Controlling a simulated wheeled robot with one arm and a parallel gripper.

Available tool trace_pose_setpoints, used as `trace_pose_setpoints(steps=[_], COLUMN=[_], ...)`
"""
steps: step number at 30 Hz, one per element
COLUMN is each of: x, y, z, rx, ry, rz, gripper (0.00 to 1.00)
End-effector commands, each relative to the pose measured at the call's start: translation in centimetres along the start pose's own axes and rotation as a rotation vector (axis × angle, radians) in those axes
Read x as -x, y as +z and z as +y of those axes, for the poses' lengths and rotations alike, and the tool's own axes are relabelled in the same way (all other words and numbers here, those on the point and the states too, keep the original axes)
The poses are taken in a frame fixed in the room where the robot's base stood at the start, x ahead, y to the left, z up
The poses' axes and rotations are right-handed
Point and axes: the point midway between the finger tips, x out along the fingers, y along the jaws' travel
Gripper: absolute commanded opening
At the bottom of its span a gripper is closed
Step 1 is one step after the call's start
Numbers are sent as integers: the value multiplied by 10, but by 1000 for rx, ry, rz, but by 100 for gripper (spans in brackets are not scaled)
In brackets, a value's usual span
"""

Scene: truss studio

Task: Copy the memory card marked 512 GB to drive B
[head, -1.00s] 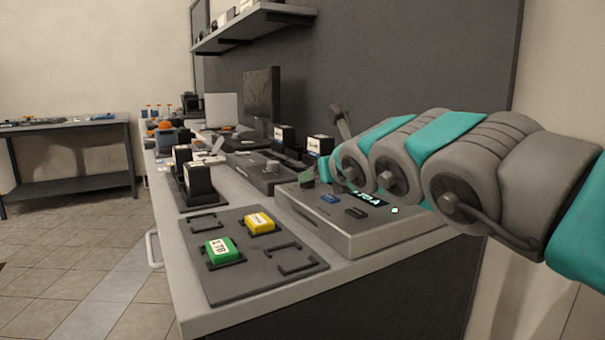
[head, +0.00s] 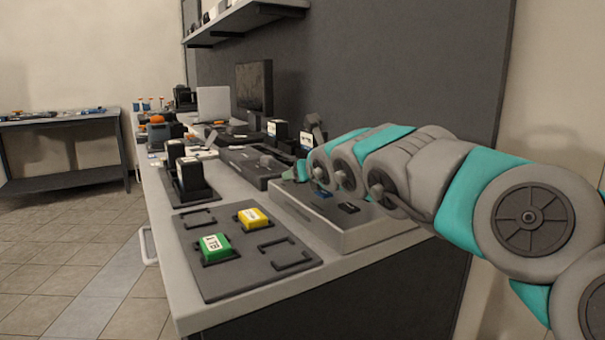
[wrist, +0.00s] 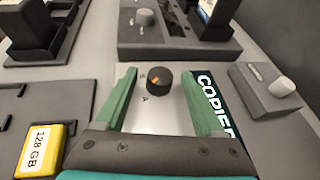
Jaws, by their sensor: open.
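The copier (head: 345,232) is a grey box at the bench's near end. A blue card (head: 322,193) sits in its top beside an empty-looking dark slot (head: 348,208); I cannot read its label. In the head view my gripper (head: 300,170) is partly hidden by my arm. No 512 GB marking is readable.
A dark card tray (head: 200,285) holds a green 1 TB card (head: 215,247) and a yellow card (head: 253,217), marked 128 GB in the wrist view (wrist: 38,150). A small box with a grey knob (wrist: 282,88) stands right of the copier's lettering. Black docks (head: 192,182) stand behind.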

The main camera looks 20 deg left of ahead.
Motion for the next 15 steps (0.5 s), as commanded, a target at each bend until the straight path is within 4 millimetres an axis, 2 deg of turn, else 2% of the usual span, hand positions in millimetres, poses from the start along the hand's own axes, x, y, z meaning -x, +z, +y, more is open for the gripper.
trace_pose_setpoints(steps=[4,15], x=[0,0], y=[0,0], z=[0,0], rx=[0,0], ry=[0,0], rz=[0,0], gripper=[69,28])
